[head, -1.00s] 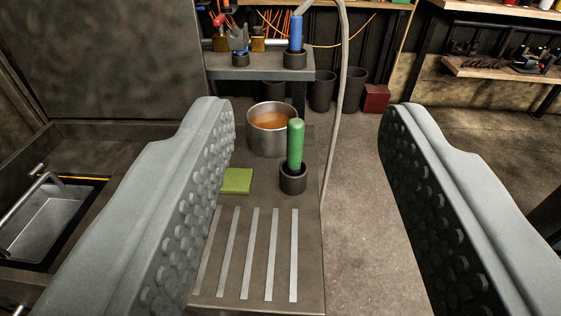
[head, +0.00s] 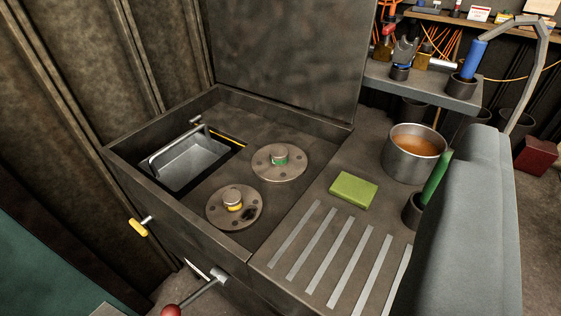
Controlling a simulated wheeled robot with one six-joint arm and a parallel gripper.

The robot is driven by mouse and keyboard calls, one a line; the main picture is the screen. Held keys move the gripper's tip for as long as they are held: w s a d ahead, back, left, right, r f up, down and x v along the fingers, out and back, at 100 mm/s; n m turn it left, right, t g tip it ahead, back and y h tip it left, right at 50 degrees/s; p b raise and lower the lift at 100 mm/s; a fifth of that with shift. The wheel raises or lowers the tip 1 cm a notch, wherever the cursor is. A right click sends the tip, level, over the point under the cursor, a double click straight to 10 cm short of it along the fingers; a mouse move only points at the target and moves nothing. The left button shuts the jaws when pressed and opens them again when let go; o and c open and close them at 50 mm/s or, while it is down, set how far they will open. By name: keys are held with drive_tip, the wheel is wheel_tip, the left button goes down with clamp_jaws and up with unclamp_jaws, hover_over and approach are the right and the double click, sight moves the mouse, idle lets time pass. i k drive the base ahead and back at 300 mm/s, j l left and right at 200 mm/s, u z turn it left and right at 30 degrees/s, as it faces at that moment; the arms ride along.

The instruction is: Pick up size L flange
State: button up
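Two round metal flanges with raised hubs and bolt holes lie inside the open bin of the bench. One flange (head: 279,161) has a green ring around its hub and lies farther back. The other flange (head: 234,207) has a yellow ring and lies nearer the front. I see no readable size mark on either. One finger of my gripper (head: 462,240) shows at the right; the other is out of frame. Floor shows just right of this finger, so the gripper is open. It is well to the right of both flanges and touches neither.
A metal basket (head: 190,162) sits left in the bin, whose raised walls (head: 150,205) surround the flanges. On the slotted top stand a pot of orange liquid (head: 414,152), a green sponge (head: 353,190) and a green-handled brush (head: 436,178). A red-knobbed lever (head: 190,293) sticks out in front.

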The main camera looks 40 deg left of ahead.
sight(279, 163)
drive_tip(key=i+l+u, duration=0.1)
drive_tip(key=u, duration=0.25)
drive_tip(key=i+l+u, duration=0.1)
drive_tip(key=l+u, duration=0.3)
